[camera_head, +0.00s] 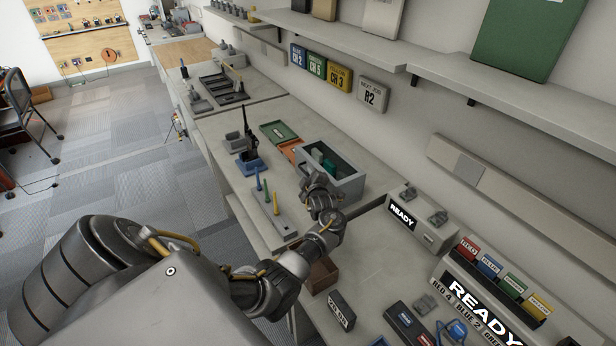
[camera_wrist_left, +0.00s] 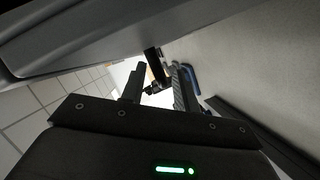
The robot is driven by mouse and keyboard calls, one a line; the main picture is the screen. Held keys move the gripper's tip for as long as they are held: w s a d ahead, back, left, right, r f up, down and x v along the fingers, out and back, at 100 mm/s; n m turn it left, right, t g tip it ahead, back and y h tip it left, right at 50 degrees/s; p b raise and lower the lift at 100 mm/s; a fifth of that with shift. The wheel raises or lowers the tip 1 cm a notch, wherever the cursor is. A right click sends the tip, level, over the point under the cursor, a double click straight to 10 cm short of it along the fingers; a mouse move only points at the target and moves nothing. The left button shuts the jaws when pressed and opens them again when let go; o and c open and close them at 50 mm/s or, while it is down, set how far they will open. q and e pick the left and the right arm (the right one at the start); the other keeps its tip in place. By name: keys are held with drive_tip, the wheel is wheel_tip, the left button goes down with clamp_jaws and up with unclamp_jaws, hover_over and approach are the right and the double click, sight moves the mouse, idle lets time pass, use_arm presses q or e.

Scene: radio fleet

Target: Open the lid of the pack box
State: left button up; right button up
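The pack box, a grey open-topped box (camera_head: 349,187) with a dark green interior, stands on the bench right of centre in the head view. I cannot make out a separate lid on it. My left gripper (camera_head: 318,190) is at the box's near left side, overlapping its front wall in the picture; I cannot tell whether it touches. In the left wrist view the two dark fingers of my left gripper (camera_wrist_left: 158,92) stand apart with a bright gap between them. A large grey surface (camera_wrist_left: 100,40) crosses the top of that view, close to the camera. My right gripper is out of view.
Green and orange trays (camera_head: 279,132) lie behind the box. A grey rack with coloured pegs (camera_head: 270,208) stands to its left, and a brown bin (camera_head: 321,274) nearer me. A READY unit (camera_head: 423,218) stands right. A shelf (camera_head: 440,85) runs above along the wall.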

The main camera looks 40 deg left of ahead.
use_arm(q)
clamp_jaws()
idle(0.4)
